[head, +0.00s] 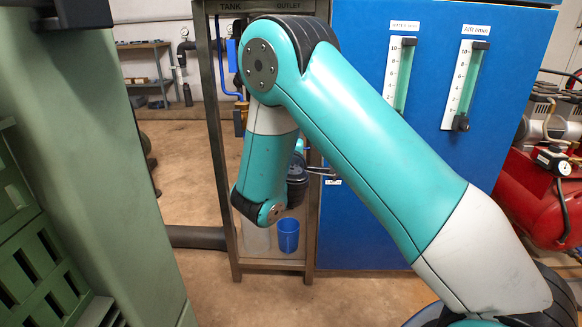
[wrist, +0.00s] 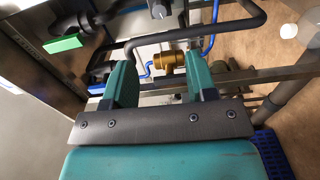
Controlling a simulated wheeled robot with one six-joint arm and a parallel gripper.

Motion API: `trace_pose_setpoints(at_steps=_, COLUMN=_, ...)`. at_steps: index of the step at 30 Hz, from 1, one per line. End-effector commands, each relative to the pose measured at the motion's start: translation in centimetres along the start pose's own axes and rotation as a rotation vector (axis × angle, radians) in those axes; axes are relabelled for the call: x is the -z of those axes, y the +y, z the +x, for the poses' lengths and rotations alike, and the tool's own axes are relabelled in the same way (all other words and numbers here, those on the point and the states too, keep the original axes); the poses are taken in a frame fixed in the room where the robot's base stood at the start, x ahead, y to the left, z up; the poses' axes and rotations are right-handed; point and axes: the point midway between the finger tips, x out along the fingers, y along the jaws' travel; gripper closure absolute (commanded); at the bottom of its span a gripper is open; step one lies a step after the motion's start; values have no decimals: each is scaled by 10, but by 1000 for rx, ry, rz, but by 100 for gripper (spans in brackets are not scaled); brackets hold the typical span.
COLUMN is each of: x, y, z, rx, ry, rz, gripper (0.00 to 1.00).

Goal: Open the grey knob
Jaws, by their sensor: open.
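A grey knob-like part (wrist: 158,11) shows at the top edge of the wrist view, partly cut off, above a black hose. I cannot tell for sure that it is the grey knob, or how far it is turned. My gripper (wrist: 161,68) is open, its two teal fingers apart with nothing held between them. A brass fitting (wrist: 168,60) shows in the gap beyond the fingers, and the grey part lies farther up the picture. In the head view my own arm hides the gripper's fingers and most of the manifold.
A green handle (wrist: 63,43) and black hoses lie left of the fingers in the wrist view. A metal frame (head: 222,150) and blue panel (head: 350,215) stand ahead; a blue cup (head: 288,235) sits low in the frame. A green cabinet (head: 90,140) is close at left.

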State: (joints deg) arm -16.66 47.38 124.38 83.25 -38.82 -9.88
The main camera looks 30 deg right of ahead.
Motion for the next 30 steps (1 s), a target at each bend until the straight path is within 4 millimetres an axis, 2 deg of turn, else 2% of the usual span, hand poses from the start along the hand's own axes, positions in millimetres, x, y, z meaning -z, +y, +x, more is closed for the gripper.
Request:
trace_pose_setpoints(at_steps=1, x=2, y=-6, z=-7, rx=-1, ry=4, rz=1, gripper=48)
trace_pose_setpoints(at_steps=9, x=0, y=-1, z=-26, rx=0, ry=1, rz=0, gripper=48)
trace_pose_setpoints(at_steps=26, x=0, y=0, z=-27, rx=1, ry=0, rz=0, gripper=48)
trace_pose_setpoints(at_steps=30, x=-9, y=0, z=-28, rx=48, ry=-39, rz=69, gripper=48)
